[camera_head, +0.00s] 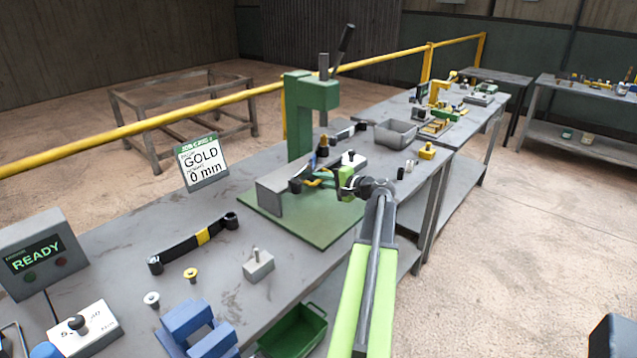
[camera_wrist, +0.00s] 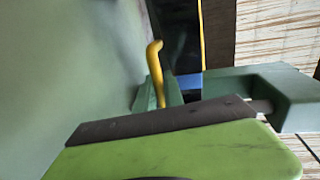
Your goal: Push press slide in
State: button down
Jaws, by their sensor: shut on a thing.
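The green press (camera_head: 312,97) stands on a green base plate (camera_head: 313,228) on the bench, its dark lever raised. A grey slide-like block (camera_head: 268,198) lies low at its front. My gripper (camera_head: 338,182) is level beside the press bed and is shut on a part I cannot clearly make out, likely the dark green piece. In the wrist view, a lime finger with a dark pad (camera_wrist: 165,122) crosses the foreground. A dark green bracket (camera_wrist: 285,95) and a yellow hooked part (camera_wrist: 155,72) show beyond it. The contact is hidden.
A READY box (camera_head: 42,255), blue blocks (camera_head: 195,325) and a grey bin (camera_head: 395,134) are nearby. A yellow rail (camera_head: 215,103) runs behind.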

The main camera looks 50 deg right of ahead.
jog(key=shift+r, duration=0.1)
jog(key=c, duration=1.5)
grip_release()
jog(key=shift+d, duration=0.15)
jog(key=p+v, duration=0.3)
jog(key=v, duration=1.4)
jog(key=shift+s+p, duration=0.15)
jog(key=shift+p, duration=0.15)
